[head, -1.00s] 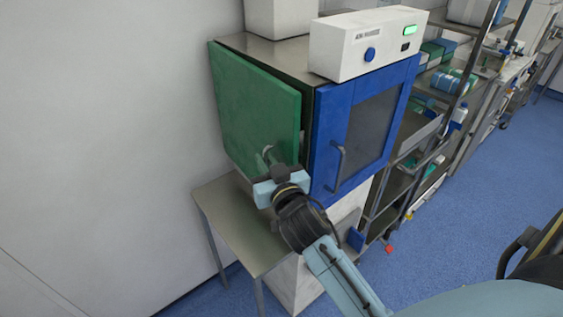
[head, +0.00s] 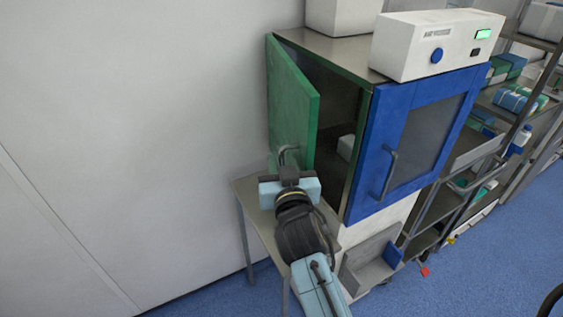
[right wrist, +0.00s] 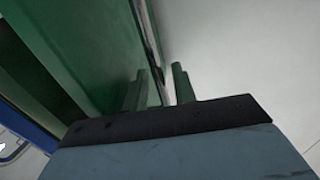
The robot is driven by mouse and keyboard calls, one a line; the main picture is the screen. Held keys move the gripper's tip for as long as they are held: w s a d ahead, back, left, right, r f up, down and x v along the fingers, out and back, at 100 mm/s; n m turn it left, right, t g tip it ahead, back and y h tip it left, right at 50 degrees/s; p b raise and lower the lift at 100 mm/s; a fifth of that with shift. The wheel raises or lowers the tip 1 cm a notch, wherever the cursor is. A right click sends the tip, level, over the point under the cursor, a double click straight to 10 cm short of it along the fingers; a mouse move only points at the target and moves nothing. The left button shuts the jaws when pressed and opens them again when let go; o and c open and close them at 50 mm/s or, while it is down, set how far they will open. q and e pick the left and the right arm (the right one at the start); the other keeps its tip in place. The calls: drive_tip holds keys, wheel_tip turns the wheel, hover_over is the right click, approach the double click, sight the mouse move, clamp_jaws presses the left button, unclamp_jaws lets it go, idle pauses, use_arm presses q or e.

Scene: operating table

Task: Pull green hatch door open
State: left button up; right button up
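The green hatch door (head: 293,103) stands partly open on the left side of the steel cabinet (head: 333,52), with a dark gap to the interior. Its grey handle (head: 287,154) is near the door's lower part. My right gripper (head: 288,168) is at this handle, with its fingers close together around it. In the right wrist view the fingers (right wrist: 163,90) reach up beside the green door face (right wrist: 85,50), and the handle bar runs between them, partly hidden. My left gripper is not in view.
A blue-framed glass door (head: 425,125) is shut beside the opening. A white control box (head: 432,45) sits on top. A small steel table (head: 248,190) stands below the green door, a bare wall to the left. Shelves (head: 500,120) stand at the right.

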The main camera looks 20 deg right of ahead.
drive_tip(key=v, duration=0.7)
drive_tip(key=shift+s+b, duration=0.25)
drive_tip(key=shift+b, duration=0.2)
drive_tip(key=shift+a, duration=0.1)
